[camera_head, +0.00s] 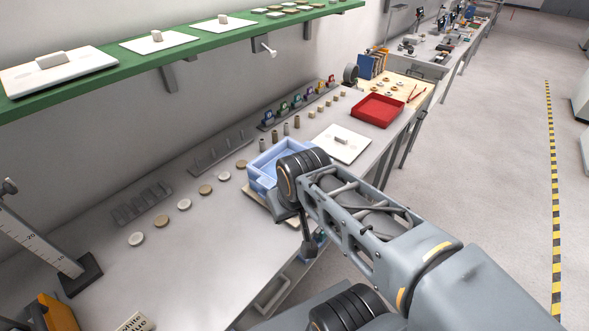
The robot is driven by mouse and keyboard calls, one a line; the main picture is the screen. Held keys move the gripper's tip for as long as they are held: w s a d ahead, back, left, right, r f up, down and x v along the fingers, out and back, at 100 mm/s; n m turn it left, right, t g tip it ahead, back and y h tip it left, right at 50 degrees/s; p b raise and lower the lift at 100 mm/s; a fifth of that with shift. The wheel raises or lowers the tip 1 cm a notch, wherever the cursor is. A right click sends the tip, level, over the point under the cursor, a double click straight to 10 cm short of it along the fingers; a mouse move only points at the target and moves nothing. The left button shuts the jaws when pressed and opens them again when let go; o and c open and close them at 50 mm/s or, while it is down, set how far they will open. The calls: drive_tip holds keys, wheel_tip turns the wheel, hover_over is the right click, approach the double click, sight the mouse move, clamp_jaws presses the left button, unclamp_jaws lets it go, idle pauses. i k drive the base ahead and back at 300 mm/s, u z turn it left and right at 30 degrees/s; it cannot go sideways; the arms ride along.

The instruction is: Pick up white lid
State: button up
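A flat white lid (352,151) with a small block handle lies on the grey bench, just right of a blue tray. More white lids with block handles lie on the green shelf: a large one (85,72) at the left, one in the middle (180,40) and one further right (235,21). My arm reaches in from the lower right. My gripper (309,246) hangs below the wrist at the bench's front edge, in front of the blue tray and left of the bench lid. It is small and dark, so its fingers cannot be made out.
The blue tray (262,183) stands partly behind my wrist. A red tray (377,110) stands beyond the bench lid. Several round discs (184,205), small racks and bottles line the bench. The green shelf (110,78) overhangs the back. Open floor lies right.

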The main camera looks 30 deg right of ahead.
sight(344, 145)
drive_tip(key=k, duration=0.5)
drive_tip(key=z, duration=1.8)
drive_tip(key=i, duration=1.9)
drive_tip(key=u, duration=2.4)
